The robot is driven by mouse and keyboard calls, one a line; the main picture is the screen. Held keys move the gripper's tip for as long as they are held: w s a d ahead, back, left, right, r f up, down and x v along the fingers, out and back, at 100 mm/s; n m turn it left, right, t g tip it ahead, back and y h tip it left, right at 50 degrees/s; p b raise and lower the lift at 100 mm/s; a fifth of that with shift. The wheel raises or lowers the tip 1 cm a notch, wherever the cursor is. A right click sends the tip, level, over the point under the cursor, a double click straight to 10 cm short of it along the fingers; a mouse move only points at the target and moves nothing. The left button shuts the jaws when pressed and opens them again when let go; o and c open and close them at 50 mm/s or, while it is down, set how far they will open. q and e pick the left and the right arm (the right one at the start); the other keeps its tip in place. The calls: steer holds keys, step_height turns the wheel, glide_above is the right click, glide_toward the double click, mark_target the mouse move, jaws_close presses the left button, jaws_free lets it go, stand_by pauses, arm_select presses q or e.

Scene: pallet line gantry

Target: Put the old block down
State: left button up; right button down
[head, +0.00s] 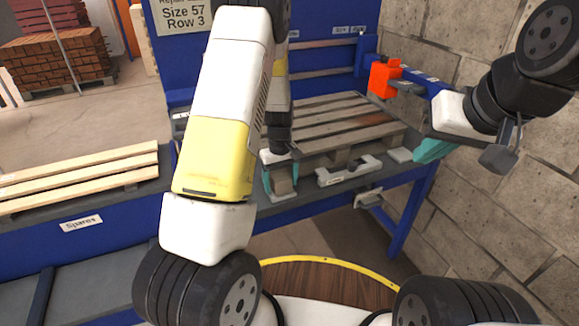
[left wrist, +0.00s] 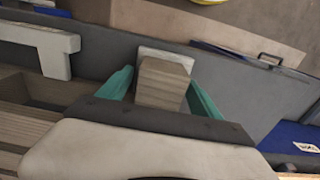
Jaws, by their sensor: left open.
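The old block (head: 284,186), a small grey-brown wooden block, stands on a pale pad (head: 280,198) at the front of the bench. My left gripper (head: 282,164) is open with its teal fingers around the block. In the left wrist view the block (left wrist: 163,84) lies between the two fingers (left wrist: 160,95), with the white pad (left wrist: 165,54) visible beyond it. The finger gaps beside the block are small, and its lower end is hidden by the gripper. My right gripper (head: 434,150) is up at the right, away from the block; its jaw opening is not clear.
A weathered pallet (head: 325,118) lies on the blue bench behind. A pale grey bracket-like piece (head: 348,170) stands right of the block. An orange-red item (head: 381,80) is at the bench's right side near the block wall (head: 480,215). New pale pallet boards (head: 80,178) lie at left.

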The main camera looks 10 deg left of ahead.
arm_select(q)
step_height(320, 180, up, 12)
steer(key=shift+f, duration=0.1)
step_height(320, 180, up, 9)
steer(key=m+t+h, duration=0.1)
glide_above(281, 176)
steer(key=s, duration=0.4)
steer(key=s+d+r+m+t, duration=0.1)
steer(key=s+r, duration=0.4)
steer(key=s, duration=0.5)
steer(key=s+d+r+m+t+h, duration=0.1)
steer(key=s+r+m+t, duration=0.3)
steer(key=s, duration=0.6)
step_height(281, 176, up, 3)
steer(key=shift+f+m, duration=0.2)
steer(key=shift+m, duration=0.5)
